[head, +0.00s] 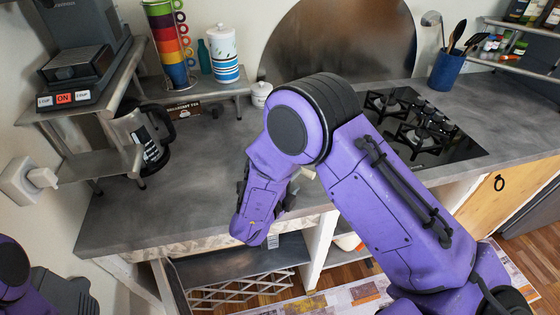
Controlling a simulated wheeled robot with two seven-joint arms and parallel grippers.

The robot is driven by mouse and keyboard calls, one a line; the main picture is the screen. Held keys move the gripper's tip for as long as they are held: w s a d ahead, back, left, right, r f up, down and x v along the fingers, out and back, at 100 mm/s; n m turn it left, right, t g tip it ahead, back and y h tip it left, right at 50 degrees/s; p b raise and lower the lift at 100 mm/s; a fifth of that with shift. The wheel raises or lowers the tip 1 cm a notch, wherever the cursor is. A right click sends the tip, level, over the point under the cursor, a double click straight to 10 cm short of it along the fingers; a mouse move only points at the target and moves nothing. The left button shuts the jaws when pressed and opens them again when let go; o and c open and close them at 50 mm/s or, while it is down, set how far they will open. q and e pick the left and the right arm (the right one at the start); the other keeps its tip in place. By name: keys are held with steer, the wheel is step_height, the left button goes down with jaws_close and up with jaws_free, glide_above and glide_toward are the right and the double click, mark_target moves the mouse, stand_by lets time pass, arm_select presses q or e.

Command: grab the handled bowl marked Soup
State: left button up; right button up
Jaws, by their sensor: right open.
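No handled bowl with a readable Soup mark shows in the head view. A small white lidded pot (261,94) stands at the back of the counter, left of my right arm's elbow; any mark on it is too small to read. My right gripper (288,196) is over the counter's front edge, partly hidden by my purple forearm. It is open, with no object seen in it. A small pale patch beside it is too hidden to identify. My right arm covers the middle of the counter. My left gripper is not in view.
The grey counter (200,170) is bare left of my arm. A coffee pot (155,135), stacked colored mugs (172,45) and a white-blue canister (223,55) are at the left. A black hob (440,130) and a blue utensil cup (446,72) are at the right.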

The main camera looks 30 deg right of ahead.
steer(key=p+x, duration=0.1)
steer(key=x, duration=0.2)
steer(key=p+x, duration=0.1)
steer(key=x, duration=0.1)
steer(key=shift+w+r+p, duration=0.25)
steer(key=shift+p, duration=0.1)
steer(key=shift+d+f, duration=0.15)
steer(key=shift+d, duration=0.1)
steer(key=shift+a, duration=0.1)
jaws_close()
